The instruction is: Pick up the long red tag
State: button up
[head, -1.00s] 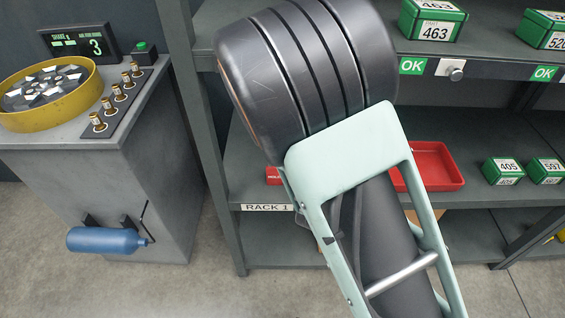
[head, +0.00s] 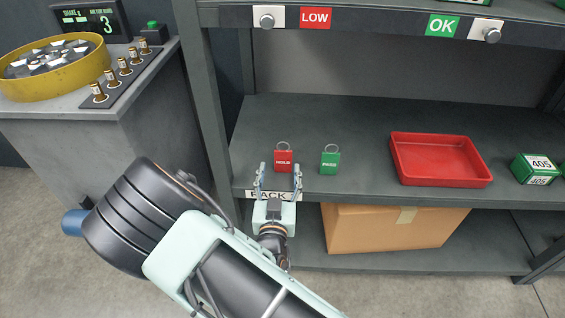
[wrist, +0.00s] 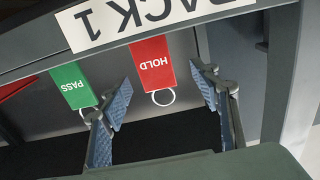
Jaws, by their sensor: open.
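The red tag (head: 284,161), marked HOLD and with a metal ring at its top, is on the middle shelf near its front edge. It also shows in the wrist view (wrist: 152,62), upside down, with its ring between the fingers. My gripper (head: 280,173) is open and empty in front of the shelf edge, its fingers pointing toward the red tag. In the wrist view, the fingers (wrist: 163,90) stand apart on either side of the ring, and I cannot tell the remaining depth.
A green PASS tag (head: 330,162) is just right of the red tag. A red tray (head: 440,180) and a green box (head: 536,170) are farther right. The RACK 1 label (head: 250,194) is on the shelf edge. A cardboard box (head: 370,230) sits below. A rack post (head: 205,110) stands left.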

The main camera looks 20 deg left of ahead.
aim_at(283, 160)
jog(key=x, duration=0.2)
jog(key=b+x, duration=0.1)
jog(key=x, duration=0.1)
jog(key=shift+w+d+f, duration=0.1)
jog(key=shift+w+d, duration=0.1)
jog(key=shift+d, duration=0.15)
jog(key=shift+w+a, duration=0.2)
jog(key=shift+w, duration=0.4)
jog(key=c, duration=1.1)
